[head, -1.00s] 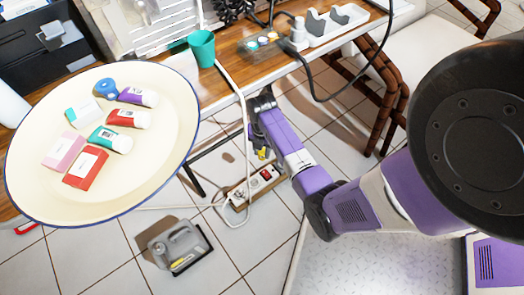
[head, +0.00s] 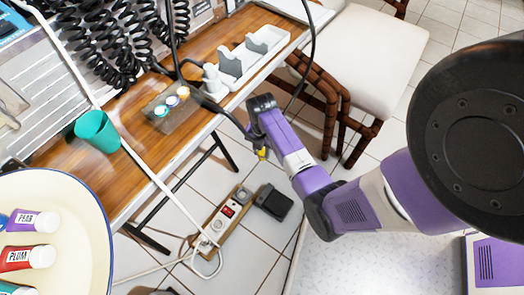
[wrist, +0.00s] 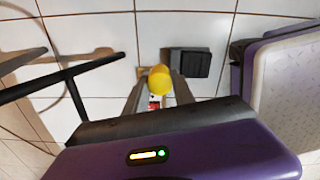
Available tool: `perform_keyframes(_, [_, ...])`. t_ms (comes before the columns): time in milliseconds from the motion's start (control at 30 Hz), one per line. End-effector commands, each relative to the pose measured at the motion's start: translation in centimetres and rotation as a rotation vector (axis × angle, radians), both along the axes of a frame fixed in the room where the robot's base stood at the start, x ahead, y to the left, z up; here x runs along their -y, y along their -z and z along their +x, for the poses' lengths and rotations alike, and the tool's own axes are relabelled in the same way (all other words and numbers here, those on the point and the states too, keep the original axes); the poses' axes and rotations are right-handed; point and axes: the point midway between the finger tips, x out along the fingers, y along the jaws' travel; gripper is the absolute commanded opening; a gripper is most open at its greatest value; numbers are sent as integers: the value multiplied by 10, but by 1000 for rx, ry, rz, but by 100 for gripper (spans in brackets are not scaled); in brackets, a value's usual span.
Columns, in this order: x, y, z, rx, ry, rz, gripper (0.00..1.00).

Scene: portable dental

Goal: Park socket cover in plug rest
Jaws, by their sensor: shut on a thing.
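A small yellow piece, which looks like the socket cover (wrist: 160,79), is between the fingertips of my gripper (wrist: 158,88) in the wrist view. In the head view my gripper (head: 259,137) is past the table's front edge, above the floor, with a bit of yellow at its tip. A white tray with upright notched holders (head: 251,54) stands on the far right of the table and may be the plug rest; I cannot tell for sure. A power strip (head: 228,205) with a red switch lies on the floor, below and left of my gripper.
The wooden table (head: 200,43) carries a block with coloured buttons (head: 172,108), a green cup (head: 97,130) and coiled black hoses. A black cable hangs past my gripper. A black box (head: 272,203) lies on the floor. A cushioned chair (head: 375,50) stands right of the table.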

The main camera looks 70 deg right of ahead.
Motion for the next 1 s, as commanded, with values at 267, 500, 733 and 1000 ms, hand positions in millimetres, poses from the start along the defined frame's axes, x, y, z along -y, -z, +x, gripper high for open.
perform_keyframes(267, [-24, 18, 19, -9, -74, 10, 0])
perform_keyframes(500, [-55, 53, 36, -26, -171, 22, 0])
perform_keyframes(733, [-92, 104, 53, -31, -301, 25, 0])
perform_keyframes(1000, [-100, 134, 57, -6, -363, 4, 0])
